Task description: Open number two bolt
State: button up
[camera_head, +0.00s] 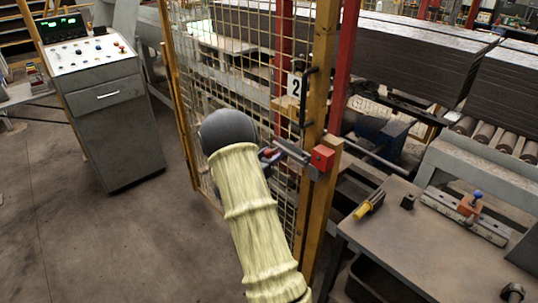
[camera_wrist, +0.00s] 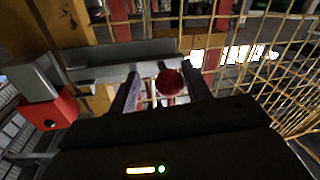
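The number two plate (camera_head: 293,84), white with a black 2, is on the yellow mesh gate (camera_head: 240,60). Below it a grey bolt (camera_head: 290,151) lies across the gate's edge towards a red block (camera_head: 322,158) on the yellow post. In the wrist view the bolt's grey bar (camera_wrist: 105,72) runs across, with the red block (camera_wrist: 55,112) at left. The bolt's red ball knob (camera_wrist: 171,83) shows between the fingers of my gripper (camera_wrist: 162,80). The fingers stand apart, with a gap left of the knob; contact at the right finger is unclear. In the head view my gripper (camera_head: 267,156) is partly hidden by my wrist.
A grey control cabinet (camera_head: 110,110) stands at left on open floor. A workbench (camera_head: 410,245) at right carries a yellow-handled tool (camera_head: 369,205) and a clamp fixture (camera_head: 468,207). A vertical dark handle (camera_head: 308,95) is on the gate beside the plate.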

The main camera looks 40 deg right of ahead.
jog(key=shift+a, duration=0.1)
jog(key=shift+a, duration=0.65)
jog(key=b+v, duration=0.2)
jog(key=v, duration=1.4)
jog(key=shift+s+b, duration=0.25)
jog(key=shift+b, duration=0.05)
jog(key=shift+d, duration=0.1)
